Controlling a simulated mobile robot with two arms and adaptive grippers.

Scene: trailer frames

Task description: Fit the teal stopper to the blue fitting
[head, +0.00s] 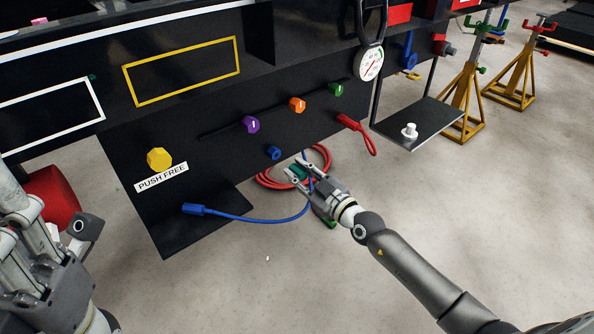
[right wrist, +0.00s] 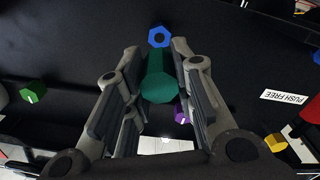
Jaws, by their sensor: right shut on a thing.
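The blue fitting (head: 274,152) is a small hexagonal piece with a dark hole, on the black panel below the purple knob. It also shows in the right wrist view (right wrist: 159,37), just past the stopper's far end. My right gripper (head: 297,173) is shut on the teal stopper (right wrist: 160,78), which lies between its fingers and points toward the fitting. In the head view the stopper (head: 299,173) shows in part, below and right of the fitting, apart from it. In the wrist view I cannot tell the gap in depth. My left gripper (head: 35,245) is at the lower left; its fingertips are unclear.
Purple (head: 251,125), orange (head: 297,104) and green (head: 336,89) knobs line the panel above. A blue hose (head: 245,219) and red hose (head: 265,181) hang near my right gripper. A yellow knob (head: 159,159) is left. A shelf (head: 425,122) with a white piece is right.

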